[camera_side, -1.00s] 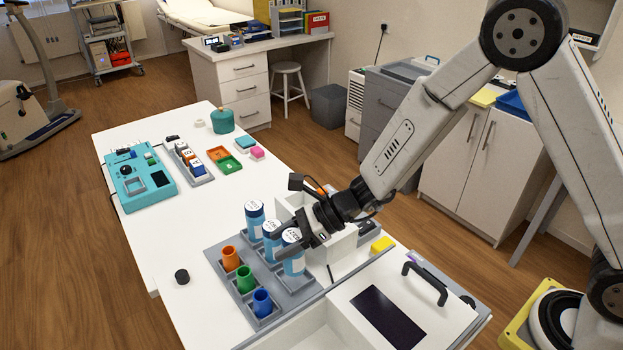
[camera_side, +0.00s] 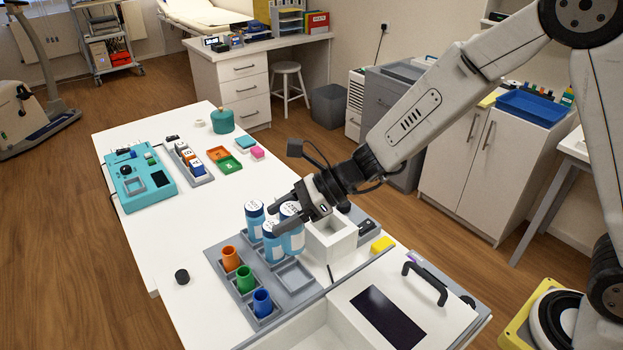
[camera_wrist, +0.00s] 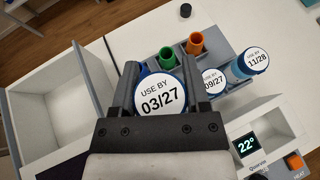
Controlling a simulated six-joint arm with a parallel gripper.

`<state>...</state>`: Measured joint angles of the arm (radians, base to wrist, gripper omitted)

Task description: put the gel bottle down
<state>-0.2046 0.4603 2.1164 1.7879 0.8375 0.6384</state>
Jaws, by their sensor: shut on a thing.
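My gripper (camera_side: 283,212) is shut on a blue gel bottle (camera_side: 292,240) with a round white cap label. In the wrist view the held bottle's label (camera_wrist: 158,100) reads "USE BY 03/27". The bottle is upright, above the grey tray (camera_side: 215,258) and apart from its empty square slot (camera_side: 294,276). Two similar bottles stand in the tray: one at the back (camera_side: 255,222), one beside the held bottle (camera_side: 271,250). In the wrist view their labels read 11/28 (camera_wrist: 256,58) and 09/27 (camera_wrist: 213,82).
Orange (camera_side: 230,258), green (camera_side: 245,280) and blue (camera_side: 262,303) cups stand along the tray's left side. A white open-topped box (camera_side: 332,238) is right of the held bottle. The wrist view shows a display reading 22° (camera_wrist: 246,145). The white tabletop (camera_side: 200,225) left of the tray is mostly clear.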

